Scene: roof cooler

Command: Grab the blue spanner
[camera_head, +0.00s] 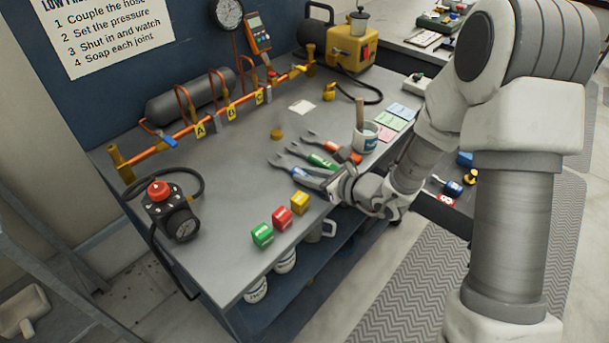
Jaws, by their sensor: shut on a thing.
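The blue spanner (307,178) lies at the front right of the grey bench (225,215), the nearest of three spanners, its open jaw pointing left. My gripper (329,187) is at its right end and is shut on its blue handle. The fingertips are small in view and partly hidden by the wrist, as is the handle's end. I cannot tell whether the spanner is lifted off the bench. The green spanner (321,161) lies just behind it, and the orange spanner (343,152) behind that.
Green (262,235), red (282,217) and yellow (300,202) blocks stand along the front edge. A white cup (366,137) with a brush stands behind the spanners. A gauge unit (172,212) is at left. The copper manifold (195,125) runs along the back. The middle left is clear.

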